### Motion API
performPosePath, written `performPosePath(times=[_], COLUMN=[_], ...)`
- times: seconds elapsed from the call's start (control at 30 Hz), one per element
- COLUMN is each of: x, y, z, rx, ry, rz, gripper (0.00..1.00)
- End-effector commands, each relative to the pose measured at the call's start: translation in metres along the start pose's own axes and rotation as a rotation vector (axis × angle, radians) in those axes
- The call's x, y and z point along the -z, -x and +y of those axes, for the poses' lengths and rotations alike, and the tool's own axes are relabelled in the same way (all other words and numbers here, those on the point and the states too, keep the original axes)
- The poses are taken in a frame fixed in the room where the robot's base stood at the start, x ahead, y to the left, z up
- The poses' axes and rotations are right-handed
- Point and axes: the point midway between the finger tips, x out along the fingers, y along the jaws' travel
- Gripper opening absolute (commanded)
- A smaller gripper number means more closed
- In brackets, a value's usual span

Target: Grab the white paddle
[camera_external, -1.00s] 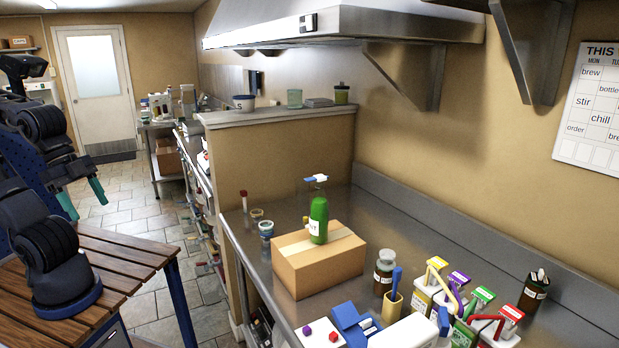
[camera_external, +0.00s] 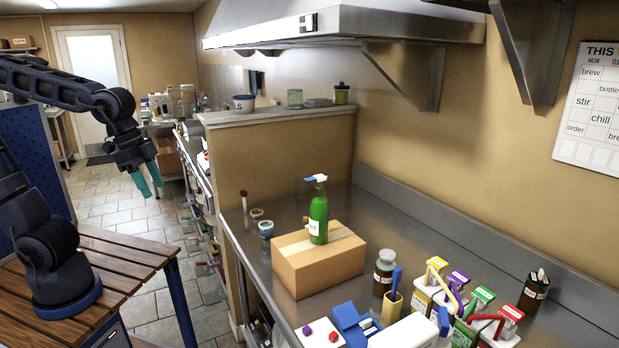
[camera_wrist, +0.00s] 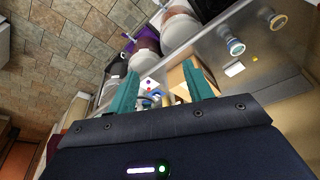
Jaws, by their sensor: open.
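I cannot pick out a white paddle for certain in either view. My gripper (camera_external: 149,184) hangs in the air at the left of the external view, above the floor and beyond the wooden table, with its two teal fingers apart and nothing between them. In the wrist view my gripper (camera_wrist: 163,72) is also open and empty. Its fingers point toward the steel counter, and small white and coloured things show far off between them, too small to name.
A steel counter (camera_external: 420,243) holds a cardboard box (camera_external: 318,272) with a green bottle (camera_external: 318,222) on it. Brown jars, several cartons with coloured tops and a white block (camera_external: 405,335) crowd its near end. A wooden slatted table (camera_external: 125,262) stands left. Tiled floor lies between.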

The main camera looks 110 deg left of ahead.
Motion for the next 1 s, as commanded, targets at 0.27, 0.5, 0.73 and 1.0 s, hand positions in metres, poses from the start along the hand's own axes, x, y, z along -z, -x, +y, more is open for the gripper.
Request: performPosePath(times=[0.27, 0.5, 0.73, 1.0], x=[0.059, 0.093, 0.107, 0.099], y=[-0.03, -0.063, -0.1, -0.15], z=[-0.076, -0.156, -0.244, -0.357], rx=[0.036, 0.059, 0.076, 0.089], ry=[0.136, 0.249, 0.359, 0.489], rz=[-0.063, -0.113, -0.16, -0.215], gripper=[0.51, 0.51, 0.51, 0.51])
